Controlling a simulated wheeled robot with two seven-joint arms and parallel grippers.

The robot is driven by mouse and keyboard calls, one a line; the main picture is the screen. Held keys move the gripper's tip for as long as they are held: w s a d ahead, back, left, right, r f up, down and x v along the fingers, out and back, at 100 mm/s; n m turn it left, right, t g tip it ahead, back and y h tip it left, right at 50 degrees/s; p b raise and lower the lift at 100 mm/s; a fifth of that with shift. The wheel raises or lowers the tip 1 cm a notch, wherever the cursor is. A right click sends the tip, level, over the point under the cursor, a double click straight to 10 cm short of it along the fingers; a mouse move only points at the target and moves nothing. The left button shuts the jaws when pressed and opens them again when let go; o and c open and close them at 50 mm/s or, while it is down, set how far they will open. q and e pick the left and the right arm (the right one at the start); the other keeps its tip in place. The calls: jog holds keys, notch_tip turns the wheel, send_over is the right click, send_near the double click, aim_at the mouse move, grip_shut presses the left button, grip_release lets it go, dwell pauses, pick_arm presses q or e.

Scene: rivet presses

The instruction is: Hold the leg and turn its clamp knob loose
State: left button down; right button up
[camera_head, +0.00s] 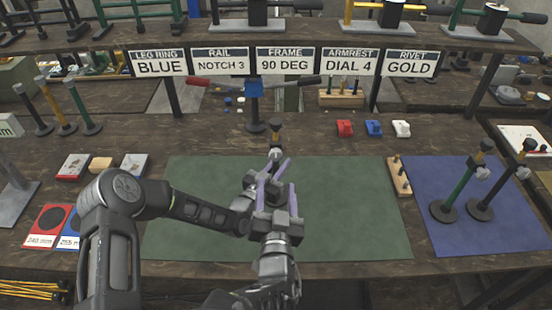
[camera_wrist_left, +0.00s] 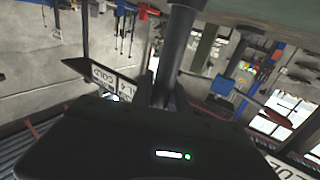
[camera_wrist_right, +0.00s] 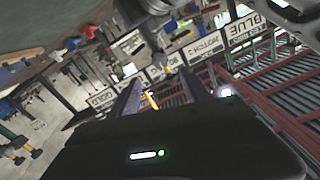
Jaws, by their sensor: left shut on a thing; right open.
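The leg (camera_head: 276,133) stands at the middle of the green mat in the head view, a dark tube with a gold-brown upper part. Its pale clamp knob (camera_head: 276,154) shows just above my grippers. The lower leg is hidden behind them. My left gripper (camera_head: 275,166) is shut on the leg; a dark post (camera_wrist_left: 178,50) fills the middle of the left wrist view. My right gripper (camera_head: 277,184) is open just below and in front of the left one, fingers pointing up and away. In the right wrist view a small yellow piece (camera_wrist_right: 152,100) shows between its fingers.
The green mat (camera_head: 350,220) is clear to the right. Two legs (camera_head: 462,190) stand on the blue mat (camera_head: 425,230), beside a wooden block with pegs (camera_head: 399,176). A blue-headed press (camera_head: 255,100) stands behind. Red, blue and white parts (camera_head: 373,128) lie at the back.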

aim_at(276, 157)
jog(key=w, duration=1)
jog(key=shift+w, duration=0.35)
jog(key=shift+c, duration=0.2)
grip_shut()
